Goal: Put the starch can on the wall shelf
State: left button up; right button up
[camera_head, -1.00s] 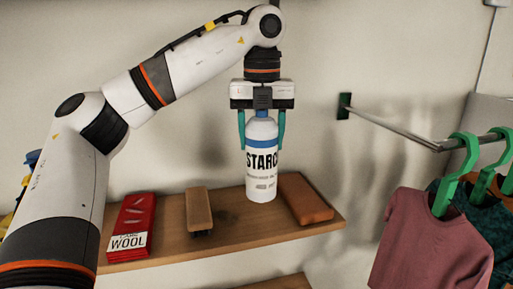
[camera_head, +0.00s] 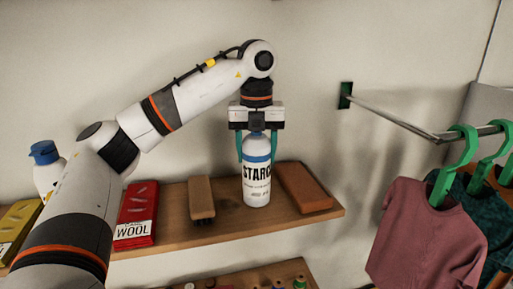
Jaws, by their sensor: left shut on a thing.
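The starch can (camera_head: 257,180) is white with a blue band and dark STARCH lettering. It is upright over the wooden wall shelf (camera_head: 232,236), between a brown brush and a reddish-brown block. Its base appears to be at the shelf's surface; whether it bears on the wood I cannot tell for sure. My left gripper (camera_head: 256,157) points down from above, with its teal fingers on both sides of the can's upper part, shut on it. My right gripper does not show.
On the shelf are the brush (camera_head: 201,198), the reddish-brown block (camera_head: 304,188), a red wool box (camera_head: 137,213), a yellow box (camera_head: 17,225) and a blue-capped bottle (camera_head: 45,166). A wall rail (camera_head: 395,117) with hung shirts (camera_head: 425,232) is at the right. A lower rack (camera_head: 262,275) holds spools.

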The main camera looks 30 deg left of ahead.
pick_arm(q)
jog(key=shift+d+f, duration=0.1)
jog(key=o, duration=1.6)
jog(key=shift+o, duration=0.5)
jog(key=shift+r, duration=3.95)
jog(key=shift+s+f, duration=0.1)
jog(key=shift+f, duration=0.05)
